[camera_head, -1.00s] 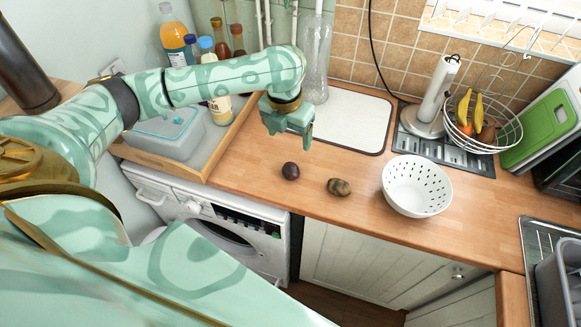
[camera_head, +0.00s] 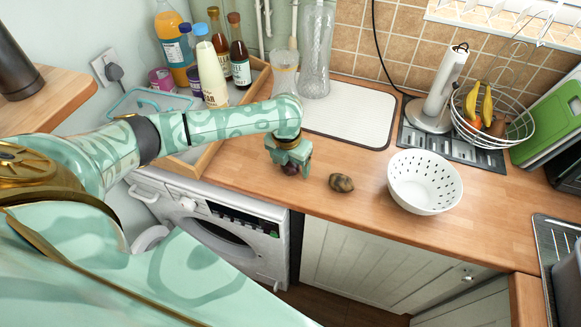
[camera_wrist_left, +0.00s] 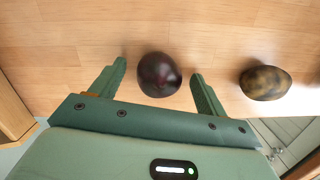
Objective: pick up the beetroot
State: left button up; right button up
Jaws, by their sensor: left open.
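The dark purple beetroot (camera_head: 289,169) lies on the wooden worktop, left of a brown potato (camera_head: 341,183). My left gripper (camera_head: 291,163) is low over the beetroot and partly hides it in the head view. In the left wrist view the beetroot (camera_wrist_left: 159,74) lies between the two spread fingers of the left gripper (camera_wrist_left: 160,84). A gap shows between the beetroot and each finger. The potato (camera_wrist_left: 265,82) lies outside the right-hand finger. My right gripper is not in view.
A white colander (camera_head: 424,184) stands right of the potato. A wooden tray (camera_head: 206,158) with bottles and a container is at the left, behind my arm. A white mat (camera_head: 350,118) lies behind. The worktop's front edge is close to the beetroot.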

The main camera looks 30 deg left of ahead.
pick_arm(q)
jog(key=c, duration=1.1)
jog(key=shift+o, duration=0.2)
jog(key=shift+r, duration=0.15)
